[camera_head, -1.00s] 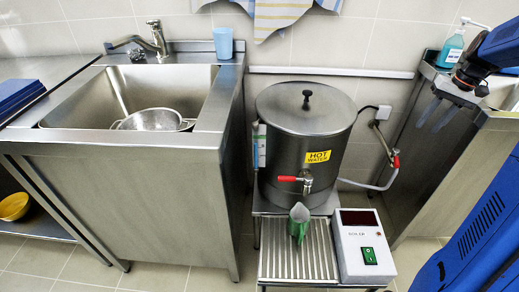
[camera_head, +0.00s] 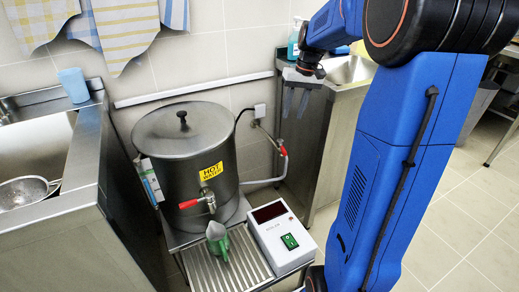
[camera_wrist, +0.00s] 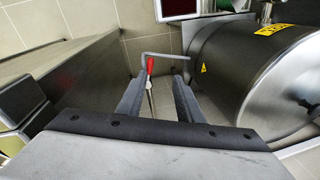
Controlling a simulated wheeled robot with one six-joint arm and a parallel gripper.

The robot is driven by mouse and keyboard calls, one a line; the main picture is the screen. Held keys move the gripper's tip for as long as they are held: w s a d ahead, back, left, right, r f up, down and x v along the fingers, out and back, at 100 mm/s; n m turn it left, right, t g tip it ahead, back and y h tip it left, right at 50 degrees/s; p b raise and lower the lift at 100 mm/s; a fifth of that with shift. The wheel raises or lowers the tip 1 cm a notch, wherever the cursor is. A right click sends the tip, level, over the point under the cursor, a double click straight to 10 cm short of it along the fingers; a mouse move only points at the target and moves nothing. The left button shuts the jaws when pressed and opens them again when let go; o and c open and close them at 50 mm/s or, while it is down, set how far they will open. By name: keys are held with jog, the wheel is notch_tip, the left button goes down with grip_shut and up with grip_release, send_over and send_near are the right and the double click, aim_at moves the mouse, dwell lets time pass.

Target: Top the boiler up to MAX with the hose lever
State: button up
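The boiler (camera_head: 190,150) is a lidded steel pot with a yellow HOT WATER label and a red-handled tap (camera_head: 195,203). A gauge strip with a white label (camera_head: 151,182) is on its left side; I cannot read a level or MAX mark. The red hose lever (camera_head: 283,149) sits on the pipe right of the boiler. In the head view my gripper (camera_head: 297,101) points down above the lever, apart from it. In the wrist view my gripper (camera_wrist: 159,86) is open and empty, and the red lever (camera_wrist: 150,65) shows between the fingers, farther off.
Steel sink units flank the boiler, with the right one (camera_head: 322,110) close to my gripper.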

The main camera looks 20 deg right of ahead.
jog(key=s+a+n+t+h, duration=0.1)
jog(key=s+a, duration=0.6)
jog(key=s, duration=0.5)
jog(key=s+a+n+t+h, duration=0.1)
jog(key=s+a+t, duration=0.1)
jog(key=s+a, duration=0.8)
jog(key=m+g+y, duration=0.2)
jog(key=g, duration=0.1)
send_near(284, 149)
jog(key=f, duration=0.1)
jog(key=shift+w+a+f, duration=0.15)
jog(key=shift+a+f, duration=0.05)
jog(key=shift+f, duration=0.95)
jog(key=shift+w+a+f, duration=0.1)
jog(key=shift+a+f, duration=0.1)
jog(key=shift+f, duration=0.95)
jog(key=shift+w+a+f, duration=0.15)
jog(key=shift+a+f, duration=0.05)
jog(key=shift+f, duration=0.95)
jog(key=shift+c, duration=0.2)
grip_shut()
